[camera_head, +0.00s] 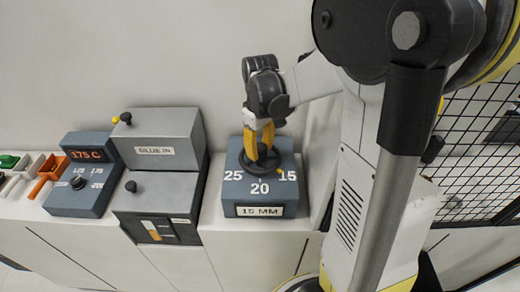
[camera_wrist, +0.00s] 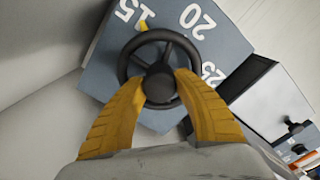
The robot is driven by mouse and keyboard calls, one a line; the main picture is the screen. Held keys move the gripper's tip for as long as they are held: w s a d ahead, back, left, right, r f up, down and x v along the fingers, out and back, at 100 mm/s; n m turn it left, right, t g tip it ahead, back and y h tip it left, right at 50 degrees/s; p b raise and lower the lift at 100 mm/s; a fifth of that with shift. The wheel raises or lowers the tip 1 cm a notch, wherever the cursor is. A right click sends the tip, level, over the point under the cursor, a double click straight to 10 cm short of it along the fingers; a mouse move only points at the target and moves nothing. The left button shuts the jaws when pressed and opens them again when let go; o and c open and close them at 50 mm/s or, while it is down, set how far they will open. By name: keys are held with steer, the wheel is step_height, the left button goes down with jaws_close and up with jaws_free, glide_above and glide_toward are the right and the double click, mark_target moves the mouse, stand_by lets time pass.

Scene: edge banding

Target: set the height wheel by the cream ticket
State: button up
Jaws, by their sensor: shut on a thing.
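The black height wheel (camera_head: 244,161) sits on top of a blue-grey box marked 25, 20 and 15. My gripper (camera_head: 262,153) reaches down onto it from above, with yellow fingers. In the wrist view the fingertips (camera_wrist: 160,84) are shut on the middle of the wheel (camera_wrist: 126,62), one on each side of its hub. The wheel's yellow pointer (camera_wrist: 143,27) lies at the 15 mark, and in the head view it also points toward 15. A pale ticket reading 15 MM (camera_head: 260,211) is on the box's front face.
Left of the wheel box stands a grey GLUE IN unit (camera_head: 170,150) with black knobs. Further left are a 175 C temperature box (camera_head: 85,147) and small coloured bins (camera_head: 45,172). A wire mesh fence (camera_head: 480,150) is at the right. The wall is close behind the bench.

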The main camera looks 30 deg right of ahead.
mark_target(260, 146)
steer(key=shift+n, duration=0.4)
steer(key=o, duration=1.2)
step_height(260, 146, up, 12)
